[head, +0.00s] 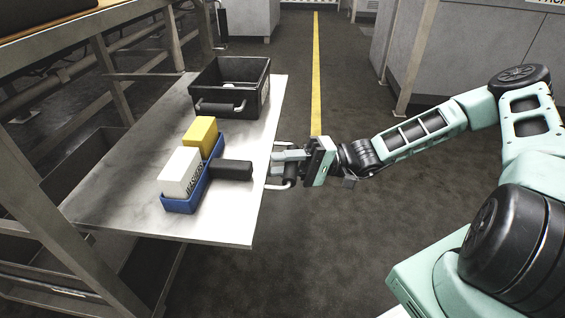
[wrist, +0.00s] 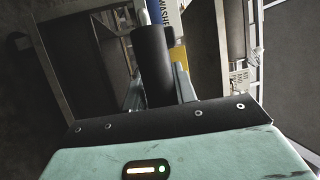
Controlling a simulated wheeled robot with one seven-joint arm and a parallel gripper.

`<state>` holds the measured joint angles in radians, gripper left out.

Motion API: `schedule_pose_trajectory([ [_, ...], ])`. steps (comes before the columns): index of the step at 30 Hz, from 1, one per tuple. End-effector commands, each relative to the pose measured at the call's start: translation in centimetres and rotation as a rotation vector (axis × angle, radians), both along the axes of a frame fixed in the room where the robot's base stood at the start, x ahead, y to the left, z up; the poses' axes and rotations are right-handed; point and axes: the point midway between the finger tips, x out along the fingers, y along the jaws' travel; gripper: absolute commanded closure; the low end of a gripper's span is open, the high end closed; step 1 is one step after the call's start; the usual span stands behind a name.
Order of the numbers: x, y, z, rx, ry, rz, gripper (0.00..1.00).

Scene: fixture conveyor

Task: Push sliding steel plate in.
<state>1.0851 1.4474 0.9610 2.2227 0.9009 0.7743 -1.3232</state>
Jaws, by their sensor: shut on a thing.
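The steel plate (head: 130,205) sticks out from the rack on the left, pulled out into the aisle. My gripper (head: 278,163) is at the plate's right edge, its fingers closed around the plate's edge handle (head: 289,182). On the plate stands a blue bin (head: 183,206) with a white box (head: 180,172) and a yellow box (head: 200,135) in it. The bin's black handle (head: 231,169) points toward my gripper.
A black bin (head: 262,95) with a front handle stands at the far end of the plate. Rack posts (head: 40,205) and rails border the plate on the left. Grey cabinets (head: 470,50) stand at the back right. The dark floor (head: 330,250) right of the plate is clear.

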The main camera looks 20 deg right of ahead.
Motion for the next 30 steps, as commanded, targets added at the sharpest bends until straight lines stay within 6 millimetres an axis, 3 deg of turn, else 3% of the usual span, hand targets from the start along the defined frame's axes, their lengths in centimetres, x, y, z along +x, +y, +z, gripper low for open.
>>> schedule_pose_trajectory([
  [5,0.5,0.9,0.4,0.008,-0.004,0.001,1.00],
  [11,2.1,3.8,0.8,0.013,-0.003,0.003,1.00],
  [30,10.7,18.5,0.5,0.010,-0.004,0.000,1.00],
])
